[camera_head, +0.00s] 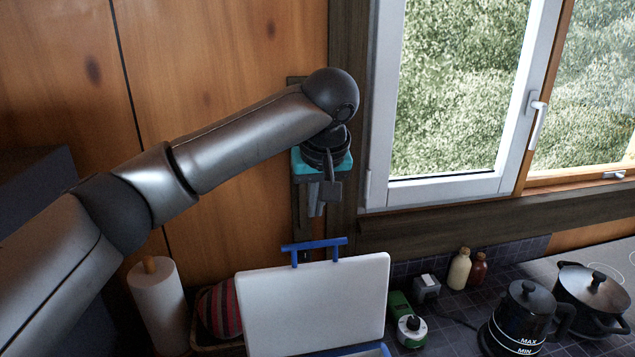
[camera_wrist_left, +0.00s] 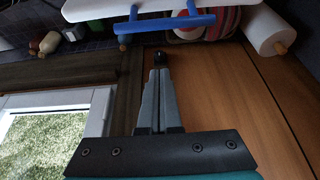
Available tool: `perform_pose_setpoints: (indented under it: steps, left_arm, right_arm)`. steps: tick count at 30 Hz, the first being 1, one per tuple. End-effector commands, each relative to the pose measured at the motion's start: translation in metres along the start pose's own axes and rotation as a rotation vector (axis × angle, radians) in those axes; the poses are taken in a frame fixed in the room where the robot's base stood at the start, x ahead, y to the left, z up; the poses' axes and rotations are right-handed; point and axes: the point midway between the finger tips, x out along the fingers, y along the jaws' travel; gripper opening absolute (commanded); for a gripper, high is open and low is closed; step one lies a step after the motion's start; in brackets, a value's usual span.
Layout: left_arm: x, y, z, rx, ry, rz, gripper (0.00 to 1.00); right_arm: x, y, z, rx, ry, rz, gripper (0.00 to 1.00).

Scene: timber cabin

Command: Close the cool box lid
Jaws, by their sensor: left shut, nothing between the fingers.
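The cool box's white lid (camera_head: 312,303) stands open, close to upright, in the head view. A blue handle (camera_head: 315,245) sticks up from its top edge. A bit of the blue cool box body (camera_head: 375,350) shows at the bottom edge; the rest is hidden or out of frame. My left gripper (camera_head: 316,211) points down above the handle, shut and empty, apart from it. In the left wrist view the shut fingers (camera_wrist_left: 160,62) point toward the blue handle (camera_wrist_left: 165,22), with the white lid (camera_wrist_left: 100,8) at the top. My right gripper is not in view.
A paper towel roll (camera_head: 158,305) and a basket with a striped ball (camera_head: 220,308) stand left of the lid. Right of it are a green-and-white item (camera_head: 410,328), small bottles (camera_head: 459,269), a kettle (camera_head: 522,315) and a pot (camera_head: 595,292). A wooden wall and window are behind.

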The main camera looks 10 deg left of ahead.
Motion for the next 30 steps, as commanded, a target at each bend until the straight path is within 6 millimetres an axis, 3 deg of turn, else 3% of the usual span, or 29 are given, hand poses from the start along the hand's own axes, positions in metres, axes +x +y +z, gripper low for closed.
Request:
perform_pose_setpoints:
  steps: [4,15,30]
  left_arm:
    - [0.027,0.000,0.002,0.002,0.000,-0.001,0.00]
    - [0.014,0.000,0.034,0.001,0.001,0.001,0.00]
    - [0.013,0.000,0.038,0.000,0.001,0.001,0.00]
  right_arm:
    - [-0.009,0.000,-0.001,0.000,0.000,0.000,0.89]
    - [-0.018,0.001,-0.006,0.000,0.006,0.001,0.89]
    - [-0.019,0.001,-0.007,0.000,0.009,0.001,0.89]
